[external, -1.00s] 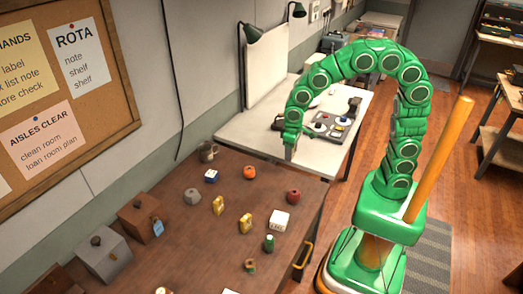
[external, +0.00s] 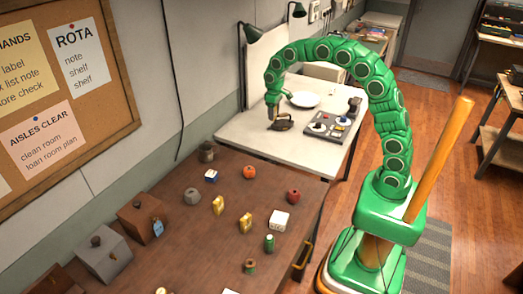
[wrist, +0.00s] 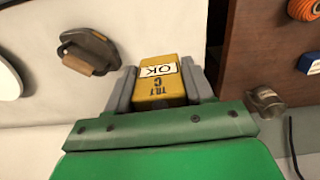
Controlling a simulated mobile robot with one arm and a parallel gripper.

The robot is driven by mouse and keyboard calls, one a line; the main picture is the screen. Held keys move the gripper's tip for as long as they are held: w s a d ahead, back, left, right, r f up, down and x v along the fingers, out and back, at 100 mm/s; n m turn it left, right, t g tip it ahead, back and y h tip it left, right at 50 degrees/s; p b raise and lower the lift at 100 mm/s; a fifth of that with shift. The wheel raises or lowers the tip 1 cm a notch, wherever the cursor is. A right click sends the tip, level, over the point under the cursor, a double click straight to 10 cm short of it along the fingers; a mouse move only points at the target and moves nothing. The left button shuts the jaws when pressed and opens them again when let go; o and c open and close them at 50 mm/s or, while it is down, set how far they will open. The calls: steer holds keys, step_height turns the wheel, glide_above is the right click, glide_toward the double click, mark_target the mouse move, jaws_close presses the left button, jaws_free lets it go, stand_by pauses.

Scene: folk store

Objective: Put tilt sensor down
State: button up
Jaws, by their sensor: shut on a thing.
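The tilt sensor (wrist: 161,84) is a yellow block with a white "OK" label and lettering that seems to read "TILT C". My gripper (wrist: 160,88) is shut on it, with a grey finger on each side. In the external view my gripper (external: 272,116) is over the white table (external: 250,131), and the sensor cannot be made out there. The wrist view shows the white table (wrist: 150,25) beyond the sensor. I cannot tell how high the sensor is above it.
A dark object with a brown part (external: 283,123) is close to my gripper. A white plate (external: 305,99) and a grey tray of parts (external: 322,134) stand to the right. The brown table (external: 190,240) in front holds several items, including two yellow blocks.

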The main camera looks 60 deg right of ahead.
steer(key=w+d+f, duration=0.1)
steer(key=w+d, duration=0.2)
steer(key=d, duration=1.4)
glide_above(264, 116)
steer(key=f, duration=0.6)
steer(key=s+f, duration=0.1)
steer(key=f, duration=0.1)
steer(key=shift+d+f, duration=0.1)
steer(key=shift+f, duration=0.3)
steer(key=shift+w+d+f, duration=0.1)
steer(key=shift+w+f, duration=0.2)
steer(key=shift+w+f, duration=0.2)
steer(key=shift+f, duration=0.05)
steer(key=shift+f, duration=1.55)
steer(key=shift+f, duration=0.15)
